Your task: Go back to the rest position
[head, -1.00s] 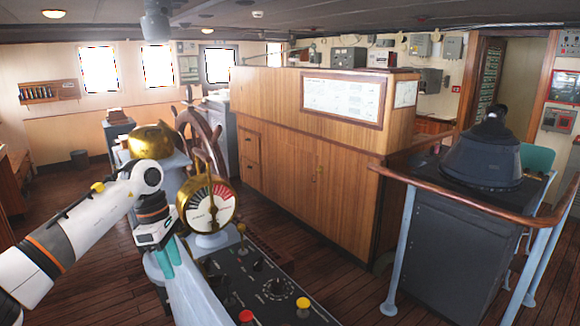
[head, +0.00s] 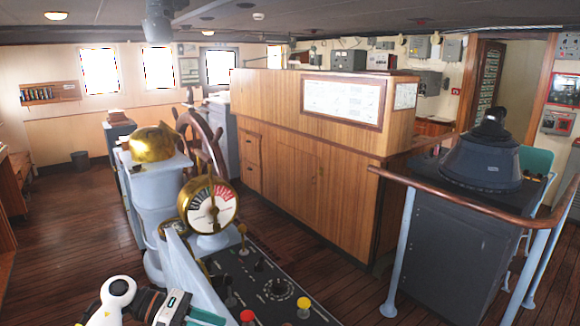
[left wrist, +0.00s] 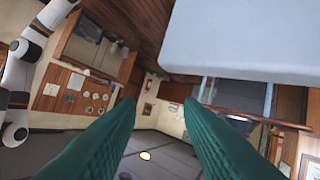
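My left gripper (head: 205,315) is low in the head view, at the bottom edge, beside the pale side of the control console (head: 262,278). In the left wrist view its two green fingers (left wrist: 158,105) stand well apart with nothing between them, so it is open and empty. Most of my left arm is below the head view's frame. My right gripper is in neither view.
A brass-rimmed telegraph dial (head: 212,207) stands on the console, with a wooden steering wheel (head: 200,140) behind it. A wooden cabinet (head: 310,170) fills the middle. A handrail (head: 470,201) is at right. Wooden floor (head: 75,220) is clear at left.

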